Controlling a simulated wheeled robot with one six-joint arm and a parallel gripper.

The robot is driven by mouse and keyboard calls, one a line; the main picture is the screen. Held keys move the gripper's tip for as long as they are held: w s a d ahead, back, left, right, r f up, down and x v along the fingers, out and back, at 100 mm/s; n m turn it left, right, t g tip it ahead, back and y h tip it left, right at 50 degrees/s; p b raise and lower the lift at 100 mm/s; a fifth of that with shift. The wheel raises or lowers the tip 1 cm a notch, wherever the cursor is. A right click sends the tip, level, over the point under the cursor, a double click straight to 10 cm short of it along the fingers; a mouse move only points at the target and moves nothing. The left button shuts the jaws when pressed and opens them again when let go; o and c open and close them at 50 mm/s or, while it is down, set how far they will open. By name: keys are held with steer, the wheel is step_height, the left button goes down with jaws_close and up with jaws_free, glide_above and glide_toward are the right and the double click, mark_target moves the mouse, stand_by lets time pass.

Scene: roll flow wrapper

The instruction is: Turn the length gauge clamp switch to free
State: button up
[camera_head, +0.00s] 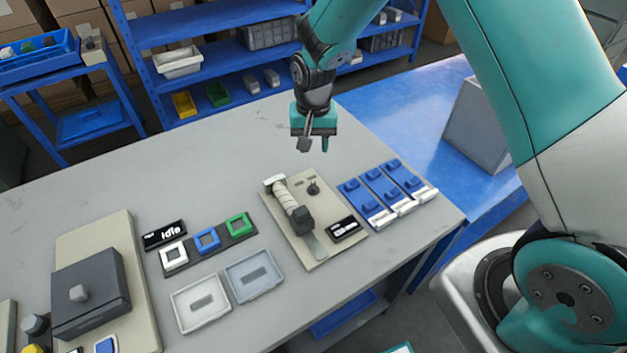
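The length gauge appears to be the beige plate (311,252) on the right part of the table, with a ribbed pale cylinder and a dark block (302,219) at its end. A small black knob (313,188) stands near the plate's upper right and looks like the clamp switch. Its labels and setting are too small to read. My gripper (315,147) hangs above the table, beyond the plate and over its far edge, apart from the knob. Its two fingers look spread, with nothing between them.
Three blue-and-white units (375,195) stand right of the plate. A black display (345,229) sits on the plate. To the left are white, blue and green buttons (207,239), an "Idle" display (164,234), two shallow trays (201,303) and a dark box (91,293).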

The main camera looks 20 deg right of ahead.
mark_target(313, 186)
step_height(313, 186, down, 14)
steer(key=p, duration=0.2)
steer(key=shift+p, duration=0.4)
steer(key=shift+c, duration=0.2)
jaws_close()
